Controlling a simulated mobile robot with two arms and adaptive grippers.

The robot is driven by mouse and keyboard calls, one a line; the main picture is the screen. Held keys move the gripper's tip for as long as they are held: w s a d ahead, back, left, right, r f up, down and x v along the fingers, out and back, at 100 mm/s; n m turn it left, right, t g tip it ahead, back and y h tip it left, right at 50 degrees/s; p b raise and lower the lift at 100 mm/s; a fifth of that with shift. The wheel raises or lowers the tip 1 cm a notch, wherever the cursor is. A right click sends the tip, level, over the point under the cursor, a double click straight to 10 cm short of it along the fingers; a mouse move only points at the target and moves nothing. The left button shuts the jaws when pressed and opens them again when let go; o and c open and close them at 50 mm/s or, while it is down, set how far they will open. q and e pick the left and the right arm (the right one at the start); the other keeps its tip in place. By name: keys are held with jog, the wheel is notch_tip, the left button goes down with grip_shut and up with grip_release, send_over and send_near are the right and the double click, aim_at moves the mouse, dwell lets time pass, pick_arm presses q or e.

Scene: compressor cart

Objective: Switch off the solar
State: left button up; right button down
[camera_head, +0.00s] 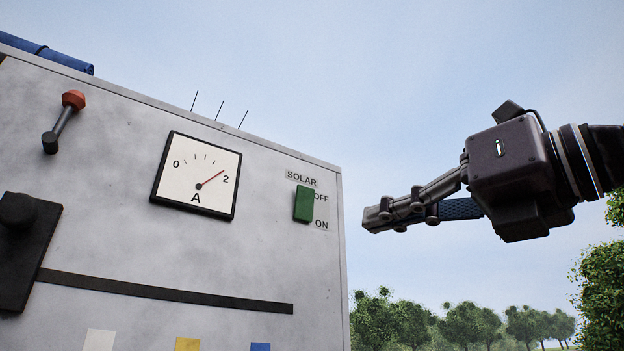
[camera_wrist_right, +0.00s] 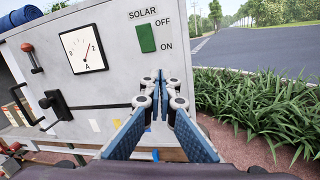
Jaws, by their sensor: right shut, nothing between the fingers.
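The solar switch (camera_head: 303,204) is a green rocker on the grey panel, under the label SOLAR, with OFF beside its top and ON beside its bottom. Which end is pressed in, I cannot tell. It also shows in the right wrist view (camera_wrist_right: 146,39), above the fingertips. My right gripper (camera_head: 372,217) is shut and empty, to the right of the switch and past the panel's right edge, apart from both. In the right wrist view its fingers (camera_wrist_right: 160,80) are together, pointing ahead. My left gripper is not in view.
An ammeter (camera_head: 197,175) has its needle near 2. A red-knobbed lever (camera_head: 64,121) and a black handle (camera_head: 22,245) stick out of the panel at left. A dark slot (camera_head: 170,288) runs below. Plants (camera_wrist_right: 240,115) and a road lie right of the cart.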

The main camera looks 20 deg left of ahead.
jog(key=s+d+r+t+h, duration=0.1)
jog(key=s+r+t, duration=0.2)
jog(key=s+r, duration=0.2)
jog(key=shift+s+d+n, duration=0.3)
jog(key=shift+s+d, duration=0.1)
jog(key=shift+s, duration=0.85)
jog(key=shift+r, duration=0.1)
jog(key=shift+w, duration=0.1)
jog(key=p, duration=0.8)
send_near(302, 186)
jog(key=x, duration=0.6)
jog(key=shift+w+a+r, duration=0.15)
jog(key=shift+a, duration=0.15)
jog(key=shift+w+a, duration=0.15)
